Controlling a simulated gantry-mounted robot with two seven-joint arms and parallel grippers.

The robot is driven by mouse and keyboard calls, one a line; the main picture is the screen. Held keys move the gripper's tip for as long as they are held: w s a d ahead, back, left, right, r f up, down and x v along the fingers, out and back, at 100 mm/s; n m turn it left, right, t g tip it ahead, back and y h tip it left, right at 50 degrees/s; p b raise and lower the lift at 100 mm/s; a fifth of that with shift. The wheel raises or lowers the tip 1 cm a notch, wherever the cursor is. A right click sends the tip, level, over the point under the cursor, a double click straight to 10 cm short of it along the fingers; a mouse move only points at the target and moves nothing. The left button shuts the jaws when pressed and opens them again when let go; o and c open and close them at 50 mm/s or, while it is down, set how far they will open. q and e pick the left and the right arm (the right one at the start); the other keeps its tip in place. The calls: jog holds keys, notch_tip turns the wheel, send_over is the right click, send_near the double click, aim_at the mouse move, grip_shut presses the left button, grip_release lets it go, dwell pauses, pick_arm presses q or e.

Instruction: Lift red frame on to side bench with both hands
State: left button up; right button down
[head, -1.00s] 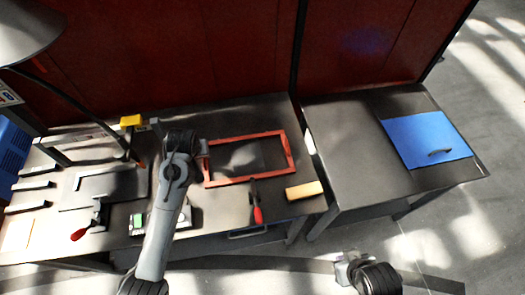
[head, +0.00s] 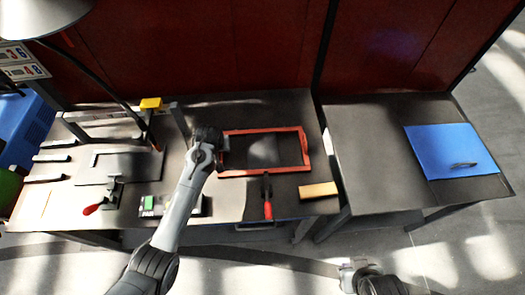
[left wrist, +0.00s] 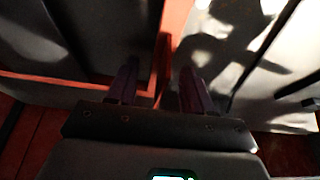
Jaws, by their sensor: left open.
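The red frame (head: 290,170), an open rectangle, lies flat on the main bench. My left gripper (head: 218,150) is at the frame's left side. In the left wrist view my left gripper (left wrist: 158,88) is open, and a red bar of the frame (left wrist: 165,62) runs between its fingers; I cannot tell whether they touch it. The side bench (head: 372,150) stands to the right of the main bench. My right gripper (head: 354,270) is low in the head view, in front of the benches and away from the frame; its jaws are unclear.
A blue panel (head: 445,145) with a dark handle lies on the side bench's right part; its left part is bare. A yellow-tan block (head: 318,190) and a red-handled tool (head: 267,208) lie just in front of the frame. A lamp (head: 40,15) hangs upper left.

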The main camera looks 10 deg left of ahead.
pick_arm(q)
jog(key=shift+w+f, duration=0.2)
jog(key=shift+f, duration=0.1)
grip_shut()
dwell(0.5)
dwell(0.7)
jog(key=shift+r, duration=0.15)
